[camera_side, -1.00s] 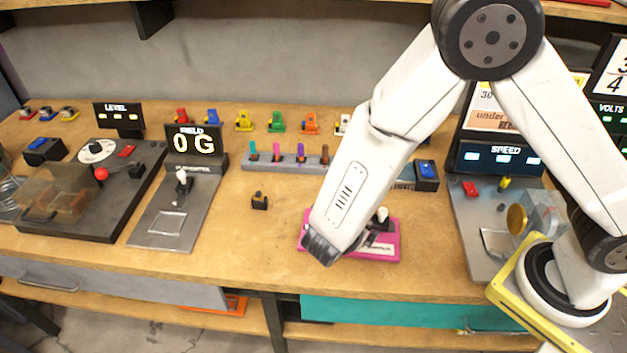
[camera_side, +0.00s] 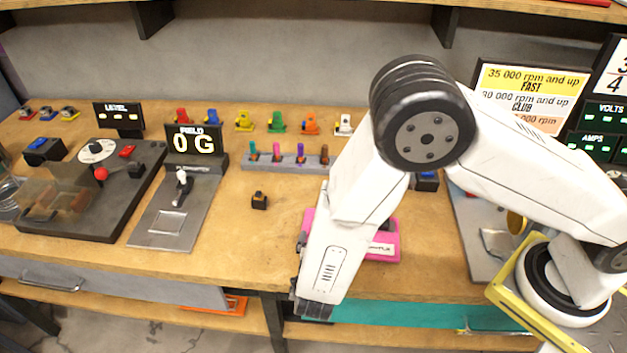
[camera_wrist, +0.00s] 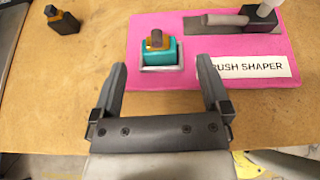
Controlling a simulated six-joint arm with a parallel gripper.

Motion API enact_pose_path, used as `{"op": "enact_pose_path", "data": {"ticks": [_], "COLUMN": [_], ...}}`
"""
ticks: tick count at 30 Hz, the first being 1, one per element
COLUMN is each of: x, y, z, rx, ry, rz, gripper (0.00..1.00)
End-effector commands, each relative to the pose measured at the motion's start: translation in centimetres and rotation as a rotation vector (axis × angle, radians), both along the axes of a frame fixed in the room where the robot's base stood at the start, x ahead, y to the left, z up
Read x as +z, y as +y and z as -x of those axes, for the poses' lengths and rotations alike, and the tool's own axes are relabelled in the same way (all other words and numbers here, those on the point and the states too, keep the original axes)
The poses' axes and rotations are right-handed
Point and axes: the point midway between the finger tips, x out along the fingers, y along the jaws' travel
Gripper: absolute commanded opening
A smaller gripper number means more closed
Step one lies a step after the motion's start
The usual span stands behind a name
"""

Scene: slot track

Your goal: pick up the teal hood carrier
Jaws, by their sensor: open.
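The teal hood carrier (camera_wrist: 158,52) stands in a square metal socket on the pink brush shaper base (camera_wrist: 190,77), with a brown piece on its top. In the wrist view it is ahead of my open gripper (camera_wrist: 161,78), roughly centred between the two fingers and apart from them. In the side view my gripper (camera_side: 313,306) hangs at the table's front edge, in front of the pink base (camera_side: 383,247). My arm hides the carrier in that view.
A small black block (camera_side: 259,201) stands on clear table left of the pink base; it also shows in the wrist view (camera_wrist: 63,20). A grey rack (camera_side: 287,162) with several coloured pegs stands behind.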

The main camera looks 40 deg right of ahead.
Motion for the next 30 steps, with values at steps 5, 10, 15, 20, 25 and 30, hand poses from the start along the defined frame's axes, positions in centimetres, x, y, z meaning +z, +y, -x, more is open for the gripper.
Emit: {"op": "enact_pose_path", "data": {"ticks": [5, 10, 15, 20, 25, 30], "x": [-0.1, -0.3, -0.9, -1.6, -2.0, -2.1], "y": [-0.2, -0.5, -1.6, -2.8, -3.4, -3.5], "z": [-0.2, -0.6, -1.7, -2.9, -3.6, -3.7], "rx": [0.0, -0.001, -0.003, -0.004, -0.003, 0.0], "ry": [0.0, 0.0, 0.0, 0.0, 0.0, 0.0], "rz": [-0.001, -0.001, 0.0, 0.0, -0.001, -0.001], "gripper": [0.97, 0.97, 0.97, 0.97, 0.97, 0.97]}}
